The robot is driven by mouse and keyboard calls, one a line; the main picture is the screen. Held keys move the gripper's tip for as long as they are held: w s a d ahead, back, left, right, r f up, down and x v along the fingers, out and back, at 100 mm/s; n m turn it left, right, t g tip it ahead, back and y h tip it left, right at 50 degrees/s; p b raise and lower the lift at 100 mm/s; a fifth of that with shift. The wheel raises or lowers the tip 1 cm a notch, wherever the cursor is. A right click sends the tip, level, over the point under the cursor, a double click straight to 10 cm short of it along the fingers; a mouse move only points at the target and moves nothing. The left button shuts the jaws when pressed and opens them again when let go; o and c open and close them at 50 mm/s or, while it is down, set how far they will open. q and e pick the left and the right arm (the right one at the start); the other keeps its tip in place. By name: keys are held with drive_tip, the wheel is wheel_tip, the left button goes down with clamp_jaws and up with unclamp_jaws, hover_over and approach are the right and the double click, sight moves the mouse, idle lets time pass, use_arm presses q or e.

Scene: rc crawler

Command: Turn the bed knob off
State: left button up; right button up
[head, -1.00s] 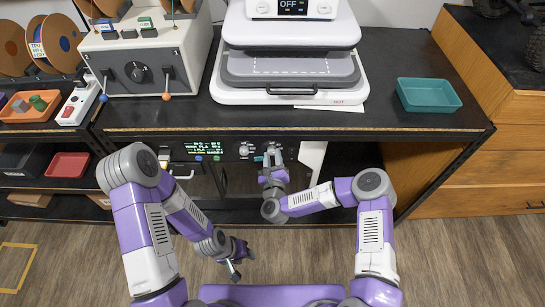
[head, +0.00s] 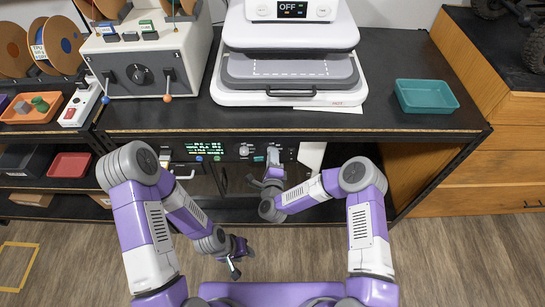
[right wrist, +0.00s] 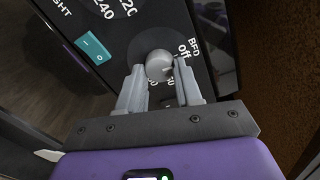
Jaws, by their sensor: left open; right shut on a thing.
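The bed knob (right wrist: 159,65) is a round grey knob on a black panel, with "BED" and "off" printed beside it in the right wrist view. My right gripper (right wrist: 160,80) has its two fingers on either side of the knob and is shut on it. In the head view my right gripper (head: 273,158) is at the panel (head: 228,151) under the bench top and hides the knob. I cannot tell exactly where the knob's pointer stands. My left gripper (head: 235,270) is open and empty, low over the floor, away from the panel.
A teal switch (right wrist: 92,46) sits on the panel near the knob. The bench top (head: 300,122) overhangs the panel, with a heat press (head: 290,95) and a teal tray (head: 427,96) on it. A white sheet (head: 312,155) hangs right of my right gripper.

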drive_tip(key=shift+n, duration=0.6)
drive_tip(key=o, duration=1)
drive_tip(key=shift+o, duration=0.2)
drive_tip(key=shift+s, duration=0.15)
drive_tip(key=s+p, duration=0.1)
drive_tip(key=s, duration=0.6)
drive_tip(key=shift+s+r+p, duration=0.15)
drive_tip(key=shift+p, duration=0.25)
